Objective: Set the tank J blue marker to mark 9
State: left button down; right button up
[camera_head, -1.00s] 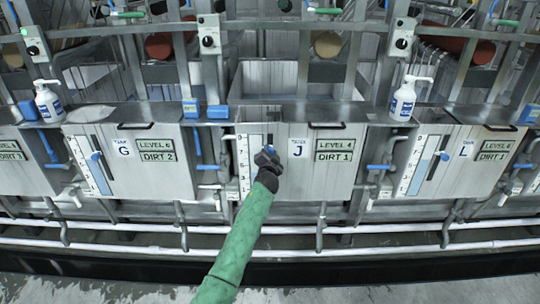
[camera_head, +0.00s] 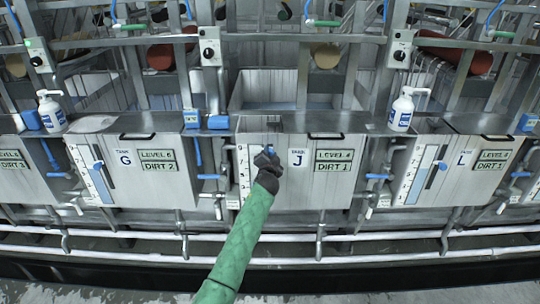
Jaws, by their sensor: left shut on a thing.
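Tank J (camera_head: 335,190) is the middle pale panel, with a "J" label card (camera_head: 297,158) and signs reading "LEVEL 4" and "DIRT 1". Its white scale strip (camera_head: 243,170) stands left of a dark slot. My left gripper (camera_head: 267,155), dark grey on a green-sleeved arm, is at this slot and shut on the tank J blue marker (camera_head: 270,147). The gripper hides most of the marker and the lower slot. The scale's digits are too small to read, so the mark at the marker cannot be told. My right gripper is not in view.
Tank G (camera_head: 150,185) on the left and tank L (camera_head: 465,180) on the right have similar scales with blue markers. White pump bottles (camera_head: 402,110) stand on the ledge. Blue-handled taps (camera_head: 207,177) and pipes run beside and below the panels.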

pick_arm(q)
jog(key=c, duration=1.1)
grip_release()
jog(key=shift+r, duration=0.35)
jog(key=shift+f, duration=0.1)
jog(key=shift+s+f, duration=0.1)
jog(key=shift+s, duration=0.5)
jog(key=s+b, duration=0.1)
jog(key=s, duration=0.5)
jog(key=shift+s+a+b, duration=0.25)
jog(key=shift+b, duration=0.15)
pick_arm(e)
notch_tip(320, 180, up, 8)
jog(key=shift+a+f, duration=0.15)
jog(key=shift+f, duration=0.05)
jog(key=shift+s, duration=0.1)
